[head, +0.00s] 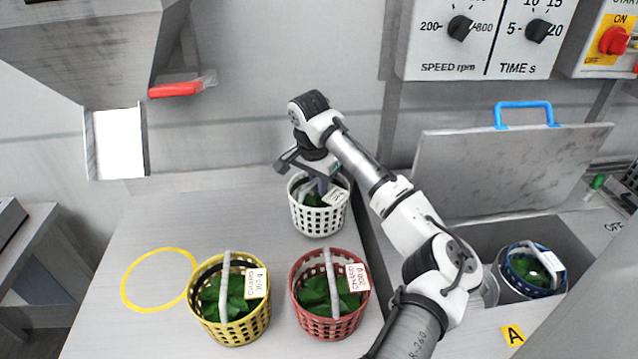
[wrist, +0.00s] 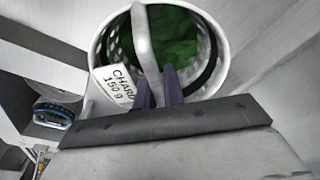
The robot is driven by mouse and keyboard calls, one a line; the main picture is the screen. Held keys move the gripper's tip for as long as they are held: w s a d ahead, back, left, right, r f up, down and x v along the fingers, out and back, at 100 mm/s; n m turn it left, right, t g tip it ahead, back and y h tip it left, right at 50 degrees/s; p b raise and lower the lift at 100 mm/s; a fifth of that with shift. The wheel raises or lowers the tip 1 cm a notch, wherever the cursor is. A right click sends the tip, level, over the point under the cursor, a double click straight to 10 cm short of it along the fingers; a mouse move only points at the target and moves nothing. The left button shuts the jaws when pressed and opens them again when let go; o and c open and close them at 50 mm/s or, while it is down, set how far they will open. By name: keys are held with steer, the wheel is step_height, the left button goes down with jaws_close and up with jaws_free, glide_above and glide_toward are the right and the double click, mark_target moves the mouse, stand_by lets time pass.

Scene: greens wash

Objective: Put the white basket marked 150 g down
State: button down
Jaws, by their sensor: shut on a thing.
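The white basket (head: 318,219) is at the back of the bench, with green leaves inside. In the wrist view the white basket (wrist: 222,62) carries a tag (wrist: 118,85) reading CHARD 150 g. My gripper (head: 322,184) is over the basket from above. In the wrist view my gripper (wrist: 160,88) has its dark fingers closed on the basket's grey handle. The basket looks upright. I cannot tell whether its bottom touches the bench.
A yellow basket (head: 232,325) and a red basket (head: 330,325) of leaves stand in front. A yellow ring (head: 124,287) marks clear bench at left. A blue basket (head: 512,281) sits in the open-lidded well at right. A chute (head: 116,143) hangs at back left.

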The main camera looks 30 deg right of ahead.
steer(key=shift+f, duration=0.15)
steer(key=c, duration=1.5)
jaws_free()
steer(key=r, duration=0.4)
steer(key=a+r, duration=0.1)
steer(key=r, duration=0.3)
steer(key=r+b, duration=0.1)
steer(key=r, duration=0.3)
steer(key=shift+s+a, duration=0.3)
steer(key=shift+a, duration=0.05)
